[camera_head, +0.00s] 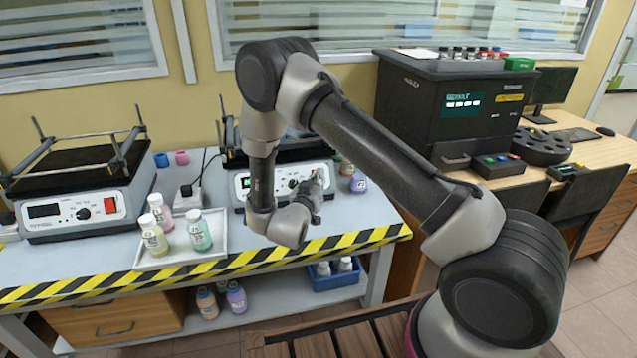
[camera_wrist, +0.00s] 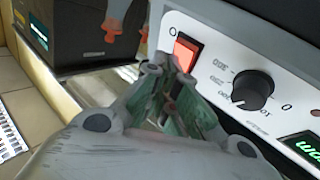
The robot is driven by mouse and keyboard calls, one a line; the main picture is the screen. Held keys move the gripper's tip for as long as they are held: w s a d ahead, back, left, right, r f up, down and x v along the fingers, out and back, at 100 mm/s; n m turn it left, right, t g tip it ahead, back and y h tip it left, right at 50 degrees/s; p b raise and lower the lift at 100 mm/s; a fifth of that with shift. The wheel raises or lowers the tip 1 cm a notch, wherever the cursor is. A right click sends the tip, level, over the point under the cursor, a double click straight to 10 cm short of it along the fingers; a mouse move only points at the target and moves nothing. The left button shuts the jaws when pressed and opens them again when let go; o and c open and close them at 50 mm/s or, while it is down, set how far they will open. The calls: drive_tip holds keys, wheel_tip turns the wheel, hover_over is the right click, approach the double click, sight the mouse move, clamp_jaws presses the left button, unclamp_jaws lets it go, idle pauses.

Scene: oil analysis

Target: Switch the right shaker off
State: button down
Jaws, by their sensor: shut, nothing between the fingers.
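The right shaker (camera_head: 240,200) stands on the bench, mostly behind my arm. Its front panel carries a display (camera_wrist: 308,146) lit green, a black dial (camera_wrist: 252,89) and a red rocker switch (camera_wrist: 187,52). My gripper (camera_head: 318,182) is in front of the panel's right part. In the wrist view my gripper (camera_wrist: 169,68) is shut and empty, with its fingertips right by the red switch, overlapping its lower edge. I cannot tell whether they touch it. The switch is hidden behind the gripper in the head view.
The left shaker (camera_head: 75,222) has a dark display. A white tray (camera_head: 180,262) with several bottles stands between the shakers near the striped bench edge. A purple-labelled bottle (camera_head: 358,183) stands right of my gripper. A black analyser (camera_head: 450,110) stands on the desk.

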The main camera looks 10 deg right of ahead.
drive_tip(key=shift+w+f, duration=0.2)
drive_tip(key=shift+w, duration=0.15)
drive_tip(key=shift+w+f, duration=0.2)
drive_tip(key=shift+w, duration=0.05)
idle(0.7)
idle(0.4)
drive_tip(key=shift+s+r, duration=0.45)
drive_tip(key=shift+s, duration=0.15)
drive_tip(key=shift+s+r, duration=0.75)
drive_tip(key=shift+s, duration=0.3)
drive_tip(key=shift+s+r, duration=0.7)
drive_tip(key=shift+s, duration=0.3)
